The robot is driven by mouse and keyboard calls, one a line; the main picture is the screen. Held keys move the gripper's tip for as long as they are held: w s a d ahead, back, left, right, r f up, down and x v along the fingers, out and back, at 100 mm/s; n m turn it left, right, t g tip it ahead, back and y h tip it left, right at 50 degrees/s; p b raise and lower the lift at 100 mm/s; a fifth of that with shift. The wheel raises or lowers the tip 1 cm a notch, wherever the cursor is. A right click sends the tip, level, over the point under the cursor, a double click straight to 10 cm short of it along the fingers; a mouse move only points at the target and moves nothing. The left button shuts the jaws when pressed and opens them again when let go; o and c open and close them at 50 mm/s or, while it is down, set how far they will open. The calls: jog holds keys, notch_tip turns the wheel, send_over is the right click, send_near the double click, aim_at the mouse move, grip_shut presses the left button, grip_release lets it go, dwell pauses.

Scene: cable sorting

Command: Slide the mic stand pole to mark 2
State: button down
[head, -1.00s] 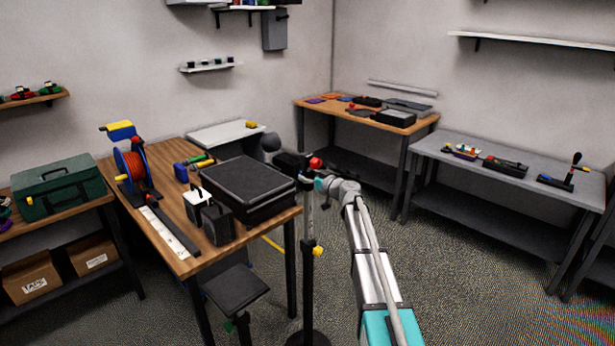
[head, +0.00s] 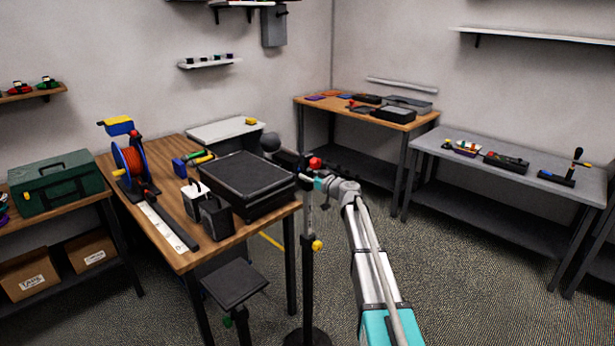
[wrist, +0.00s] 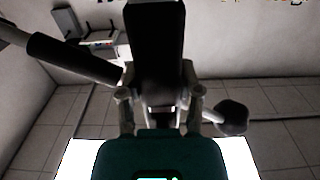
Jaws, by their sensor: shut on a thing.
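The mic stand stands upright in front of the wooden table's right corner. Its dark pole (head: 307,262) rises from a round base (head: 307,338), with a yellow knob (head: 317,245) partway up and a thinner, lighter section above. A red knob (head: 315,163) and a dark boom with a grey ball end (head: 270,142) are at the top. My gripper (head: 306,181) is shut on the stand near its top. In the wrist view, my fingers (wrist: 160,108) are on either side of a dark part (wrist: 155,45), and the ball end (wrist: 232,117) shows at right. I cannot make out mark 2.
A dark stool (head: 234,283) is left of the stand's foot. A grey bench (head: 440,150) stands at right. Carpet between is clear.

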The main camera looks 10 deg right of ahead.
aim_at(311, 187)
jog(key=shift+f+b, duration=1.8)
jog(key=shift+f, duration=0.35)
jog(key=shift+c, duration=1.4)
grip_release()
jog(key=v, duration=1.2)
jog(key=shift+a, duration=0.1)
